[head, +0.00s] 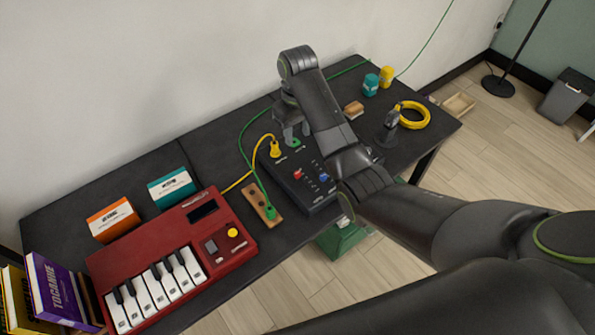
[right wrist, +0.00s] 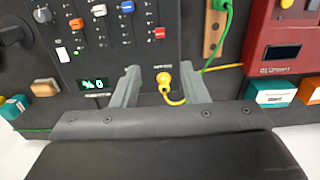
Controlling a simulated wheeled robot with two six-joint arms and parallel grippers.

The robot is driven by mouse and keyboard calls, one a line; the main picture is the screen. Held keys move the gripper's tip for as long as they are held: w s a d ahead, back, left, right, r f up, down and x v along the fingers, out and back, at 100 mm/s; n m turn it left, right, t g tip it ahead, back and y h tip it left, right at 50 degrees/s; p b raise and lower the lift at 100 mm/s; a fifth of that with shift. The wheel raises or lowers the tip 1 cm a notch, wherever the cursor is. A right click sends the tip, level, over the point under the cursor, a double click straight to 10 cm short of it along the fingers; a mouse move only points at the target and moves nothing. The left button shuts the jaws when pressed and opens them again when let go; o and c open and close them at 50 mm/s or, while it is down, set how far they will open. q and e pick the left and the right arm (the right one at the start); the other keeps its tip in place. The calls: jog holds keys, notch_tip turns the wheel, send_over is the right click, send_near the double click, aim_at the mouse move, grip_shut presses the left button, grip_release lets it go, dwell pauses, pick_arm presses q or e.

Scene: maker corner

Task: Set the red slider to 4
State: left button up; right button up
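The black slider box (head: 290,190) lies on the dark table, partly hidden by my right arm in the head view. Its red slider (head: 298,174) shows left of a blue slider; in the right wrist view the red cap (right wrist: 159,33) sits on the rightmost track. Its scale is too small to read. My right gripper (head: 297,132) is open above the box's far edge. In the right wrist view its spread fingers (right wrist: 159,70) are apart from the red cap, with a yellow plug (right wrist: 163,79) showing between them. My left gripper is out of view.
The right wrist view shows blue (right wrist: 127,6), white (right wrist: 98,10) and orange-red (right wrist: 77,23) caps, and a small lit display (right wrist: 93,84). A wooden strip (head: 258,203) with a green plug and a red keyboard (head: 145,255) stand left of the box. Cables cross behind.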

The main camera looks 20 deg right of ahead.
jog(key=b, duration=0.3)
send_over(298, 173)
notch_tip(298, 173, down, 5)
notch_tip(298, 173, down, 11)
jog(key=shift+w+f+p, duration=0.1)
jog(key=shift+p, duration=0.4)
grip_shut()
